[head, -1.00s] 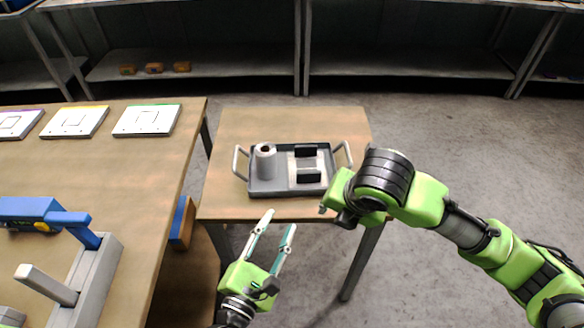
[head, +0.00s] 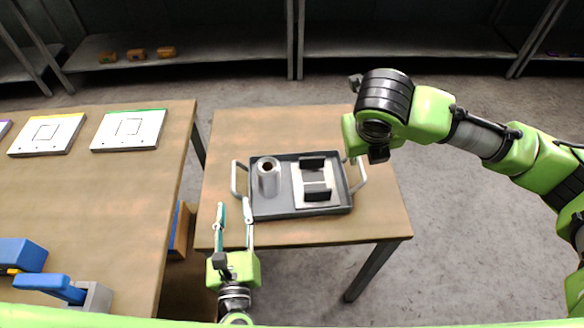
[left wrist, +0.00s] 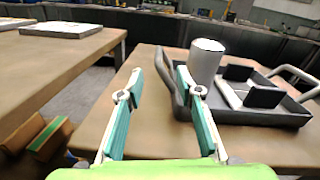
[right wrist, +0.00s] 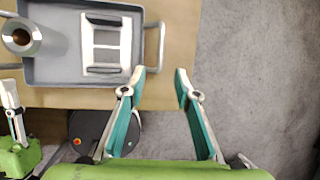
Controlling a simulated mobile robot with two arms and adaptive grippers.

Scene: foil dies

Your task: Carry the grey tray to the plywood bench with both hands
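The grey tray (head: 290,212) lies on a small wooden-topped table and holds a grey cylinder (head: 268,177) and a pale block with two black bars (head: 314,188). It has a light handle at each end: the left handle (head: 236,179) and the right handle (head: 358,174). My left gripper (head: 234,206) is open and empty, close to the tray's front left corner, below the left handle. In the left wrist view the tray (left wrist: 240,117) is just right of its fingers. My right gripper is open in the right wrist view (right wrist: 162,72), near the right handle (right wrist: 154,46), holding nothing.
A long wooden bench (head: 90,215) stands at left, with white panels (head: 128,130) and blue tools (head: 50,287) on it. A gap separates it from the small table (head: 330,232). Shelves (head: 200,52) line the back. Open floor (head: 470,250) lies at right.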

